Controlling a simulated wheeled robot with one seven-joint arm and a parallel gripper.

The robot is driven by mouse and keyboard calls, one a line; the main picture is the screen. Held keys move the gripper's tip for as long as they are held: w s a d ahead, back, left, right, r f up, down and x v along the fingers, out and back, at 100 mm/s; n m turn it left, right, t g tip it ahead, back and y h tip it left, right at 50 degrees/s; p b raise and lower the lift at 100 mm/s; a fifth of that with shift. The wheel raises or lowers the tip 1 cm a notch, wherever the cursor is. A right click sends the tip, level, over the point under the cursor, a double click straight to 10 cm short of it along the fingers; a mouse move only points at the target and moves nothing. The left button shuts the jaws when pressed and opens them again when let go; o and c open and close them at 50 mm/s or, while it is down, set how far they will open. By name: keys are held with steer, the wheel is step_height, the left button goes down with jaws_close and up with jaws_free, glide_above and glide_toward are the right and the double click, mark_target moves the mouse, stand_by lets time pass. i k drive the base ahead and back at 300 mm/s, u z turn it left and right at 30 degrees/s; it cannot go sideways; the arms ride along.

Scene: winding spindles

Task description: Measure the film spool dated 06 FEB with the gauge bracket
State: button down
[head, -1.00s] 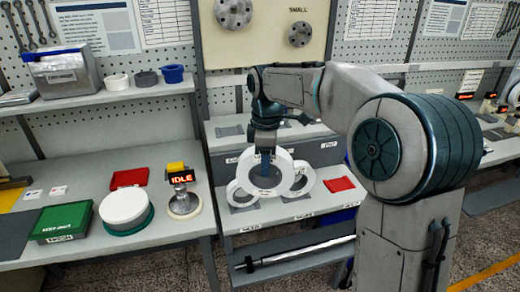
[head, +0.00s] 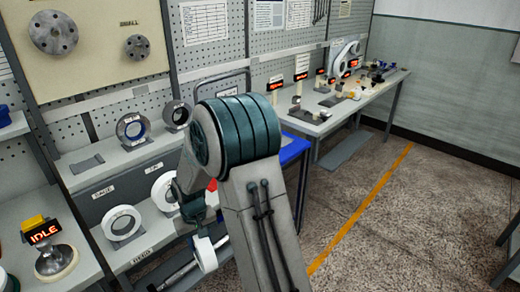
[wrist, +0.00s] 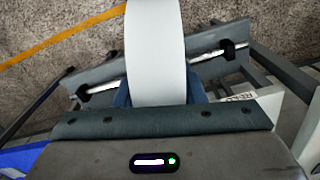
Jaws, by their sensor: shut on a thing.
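My gripper (head: 199,236) is shut on a white film spool (head: 206,256), held clear in front of the rack's lower shelf. In the wrist view the spool (wrist: 156,45) shows edge-on as a broad white band between the blue fingers of my gripper (wrist: 158,97). Its date is not visible. Other spools stand on the rack: a white one (head: 122,211) and another white one (head: 156,193) low down, and dark-sided ones (head: 122,124) above. Their dates are too small to read. I cannot make out the gauge bracket with certainty.
The right bench (head: 312,127) carries several small stations with red displays. An IDLE display (head: 43,232) stands on the left bench. A blue bin (head: 293,150) is behind my arm. Open floor (head: 400,215) with an orange line lies to the right.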

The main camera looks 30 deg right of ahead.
mark_target(339, 88)
steer(key=z, duration=0.45)
steer(key=k, duration=1.05)
steer(key=z, duration=1.75)
steer(key=i, duration=1.4)
steer(key=z, duration=0.55)
steer(key=i, duration=1.25)
steer(key=u, duration=0.4)
steer(key=i, duration=1.1)
steer(key=u, duration=1.4)
steer(key=i, duration=0.7)
steer(key=u, duration=0.65)
